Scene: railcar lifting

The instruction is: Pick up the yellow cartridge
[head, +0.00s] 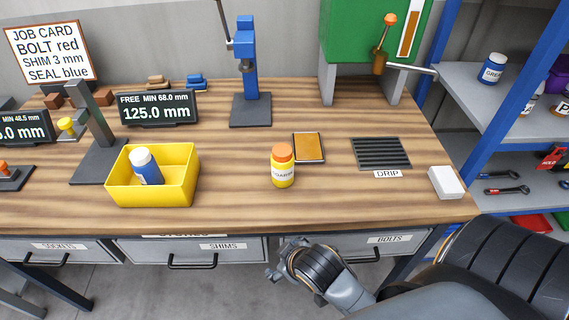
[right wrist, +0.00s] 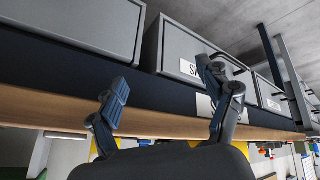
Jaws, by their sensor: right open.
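The yellow cartridge (head: 283,168) stands upright on the wooden workbench (head: 230,212), near its middle. It has an orange cap and a white label whose text is too small to read surely. My right gripper (head: 281,258) is in front of the bench's front edge, nearer the camera than the cartridge and apart from it. In the right wrist view its two fingers (right wrist: 161,73) are spread with nothing between them, facing the drawer fronts. The cartridge is not seen in that view. My left gripper is not in view.
A yellow bin (head: 180,190) holding a blue bottle (head: 146,167) stands left of the cartridge. An orange-brown pad (head: 308,147) lies behind it, a drip grate (head: 381,153) and white block (head: 446,182) to the right. Drawers (head: 190,252) run under the front edge. Bench around the cartridge's front is clear.

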